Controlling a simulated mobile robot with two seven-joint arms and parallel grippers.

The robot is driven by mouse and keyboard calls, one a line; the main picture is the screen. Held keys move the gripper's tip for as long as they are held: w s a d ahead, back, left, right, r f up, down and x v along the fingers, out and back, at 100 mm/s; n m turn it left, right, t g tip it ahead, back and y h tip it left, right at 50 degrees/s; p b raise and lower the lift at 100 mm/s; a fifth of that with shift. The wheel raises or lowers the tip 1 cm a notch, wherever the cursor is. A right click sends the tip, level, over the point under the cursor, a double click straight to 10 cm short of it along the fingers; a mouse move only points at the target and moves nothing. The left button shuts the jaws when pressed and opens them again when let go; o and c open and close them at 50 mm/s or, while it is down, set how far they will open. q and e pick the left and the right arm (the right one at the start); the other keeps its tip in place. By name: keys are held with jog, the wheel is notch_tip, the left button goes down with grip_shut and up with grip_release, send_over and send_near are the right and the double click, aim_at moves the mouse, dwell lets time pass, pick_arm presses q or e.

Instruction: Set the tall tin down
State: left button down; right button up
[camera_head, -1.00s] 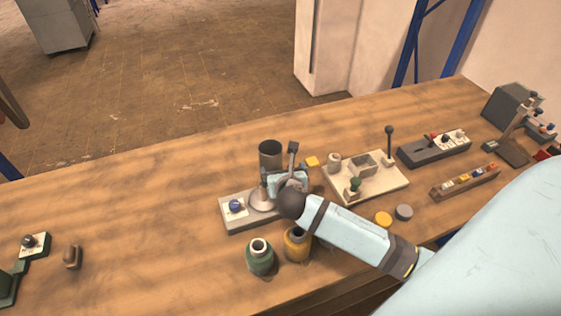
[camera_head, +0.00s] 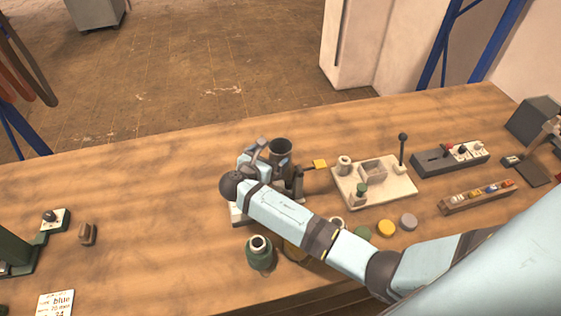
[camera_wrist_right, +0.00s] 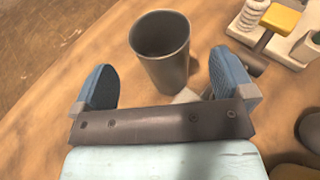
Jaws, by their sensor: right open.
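The tall tin (camera_head: 281,148) is a dark grey, open-topped cylinder, upright near the middle of the bench. In the right wrist view it (camera_wrist_right: 162,55) stands just ahead of my right gripper (camera_wrist_right: 165,82), whose blue-padded fingers are spread wide apart on its left and right. In the head view my right gripper (camera_head: 279,170) is beside and in front of the tin and hides its lower part. A pale plate corner shows by the tin's base; I cannot tell whether the tin rests on it. My left gripper is not in view.
A green jar (camera_head: 260,255) stands in front of my arm, with a yellow jar mostly hidden beside it. A cream fixture board (camera_head: 375,193) with a lever, a switch box (camera_head: 450,158) and a narrow rack (camera_head: 477,195) lie to the right. The bench's left-middle is clear.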

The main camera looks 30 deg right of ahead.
aim_at(286, 142)
jog(key=p+x, duration=0.1)
jog(key=x, duration=0.4)
jog(key=shift+w+d+r, duration=0.1)
jog(key=shift+w+d, duration=0.2)
jog(key=shift+d, duration=0.05)
jog(key=shift+w+d+f+p, duration=0.15)
jog(key=shift+d+f+p, duration=0.05)
jog(key=shift+d+p, duration=0.1)
jog(key=shift+a, duration=0.1)
jog(key=c, duration=1.2)
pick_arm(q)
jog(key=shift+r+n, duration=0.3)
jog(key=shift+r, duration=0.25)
pick_arm(e)
jog(key=shift+r, duration=0.1)
jog(key=shift+c, duration=0.2)
jog(key=shift+r, duration=0.1)
